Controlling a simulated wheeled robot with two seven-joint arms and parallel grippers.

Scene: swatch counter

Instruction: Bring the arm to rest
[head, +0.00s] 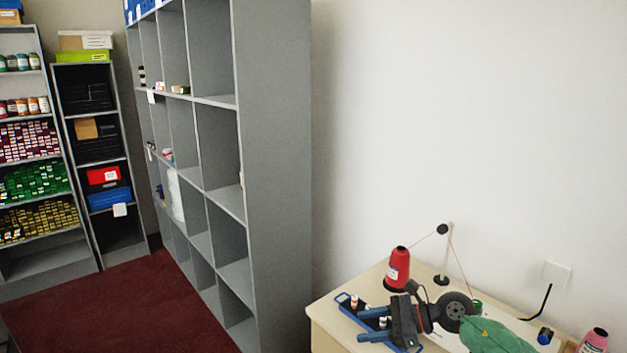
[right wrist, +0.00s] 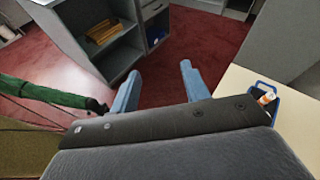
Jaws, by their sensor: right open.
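My right gripper (head: 361,325) is at the lower right of the head view, over the pale counter, with its two blue fingers pointing left. The fingers are apart with nothing between them. In the right wrist view the gripper (right wrist: 157,74) also shows open and empty, with dark red floor beyond its fingertips. My left gripper does not show in the head view.
A blue tray (head: 345,299) with small bottles lies beside and partly behind the right gripper. A red thread cone (head: 397,269) and a thread stand (head: 446,262) stand behind it. A pink cone (head: 594,341) is at right. Grey shelving (head: 275,180) rises to the left.

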